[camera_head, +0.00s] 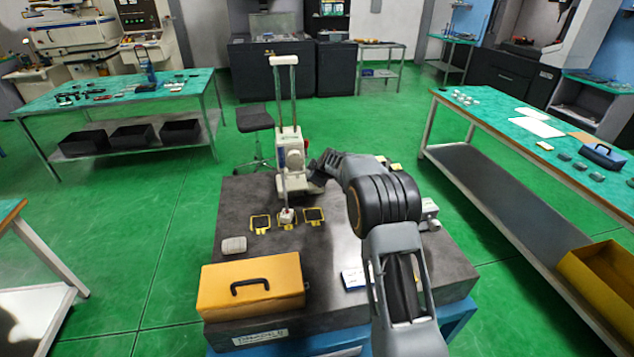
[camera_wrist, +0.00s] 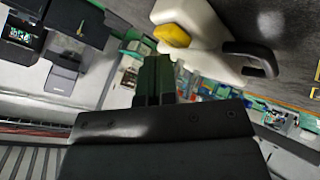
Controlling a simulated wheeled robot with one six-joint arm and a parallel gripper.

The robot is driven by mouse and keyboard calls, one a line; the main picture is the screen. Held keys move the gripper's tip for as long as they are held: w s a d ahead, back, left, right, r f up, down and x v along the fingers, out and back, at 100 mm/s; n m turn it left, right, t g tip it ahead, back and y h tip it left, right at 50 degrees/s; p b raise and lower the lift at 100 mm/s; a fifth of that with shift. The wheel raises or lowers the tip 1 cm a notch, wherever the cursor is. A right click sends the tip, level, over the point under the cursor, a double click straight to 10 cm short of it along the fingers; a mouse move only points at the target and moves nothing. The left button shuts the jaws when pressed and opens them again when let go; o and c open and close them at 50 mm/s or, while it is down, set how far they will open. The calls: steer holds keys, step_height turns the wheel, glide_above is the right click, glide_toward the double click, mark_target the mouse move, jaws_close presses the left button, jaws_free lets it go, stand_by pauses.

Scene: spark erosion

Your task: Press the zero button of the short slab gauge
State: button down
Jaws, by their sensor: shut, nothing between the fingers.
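A tall white gauge (camera_head: 292,160) with two columns and a red round part stands upright on the dark slab (camera_head: 340,235). A smaller white object (camera_head: 430,212) shows at the slab's right side, mostly hidden by my arm; I cannot tell whether it is the short gauge. My gripper (camera_head: 319,162) is shut and empty, just right of the tall gauge's body. In the wrist view, my shut fingers (camera_wrist: 155,68) point toward a white body (camera_wrist: 205,35) with a yellow button-like part (camera_wrist: 173,35) and a black handle (camera_wrist: 250,60). I cannot tell whether they touch it.
An orange case (camera_head: 225,292) with a black handle fills the slab's front left. A pale block (camera_head: 234,245) and yellow-framed pads (camera_head: 260,223) lie behind it. A white-and-blue item (camera_head: 354,279) lies near my arm. Green-topped benches stand left (camera_head: 120,88) and right (camera_head: 510,125).

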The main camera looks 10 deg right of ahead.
steer(key=shift+r+p, duration=0.9)
steer(key=shift+r, duration=2)
steer(key=shift+s+a+f+m, duration=0.1)
steer(key=shift+s+f+m, duration=0.15)
steer(key=shift+m, duration=0.55)
steer(key=s+f+m+g, duration=0.1)
steer(key=s+f, duration=0.1)
steer(key=s+f+m+g, duration=0.1)
steer(key=f, duration=0.1)
steer(key=shift+s+a+f, duration=0.1)
steer(key=shift+s+f, duration=0.15)
steer(key=shift+s, duration=0.15)
steer(key=s+m+g, duration=0.1)
steer(key=s, duration=0.2)
steer(key=s+m+g, duration=0.1)
steer(key=s+m, duration=0.1)
steer(key=s, duration=0.2)
steer(key=shift+r, duration=0.1)
steer(key=s+r+m+h, duration=0.1)
steer(key=s+r, duration=0.4)
steer(key=s, duration=1.1)
steer(key=s+d+r+m+h, duration=0.1)
steer(key=s+r+m, duration=0.2)
steer(key=s, duration=1.3)
step_height(320, 180, up, 2)
steer(key=shift+m+g, duration=0.3)
steer(key=shift+m, duration=0.1)
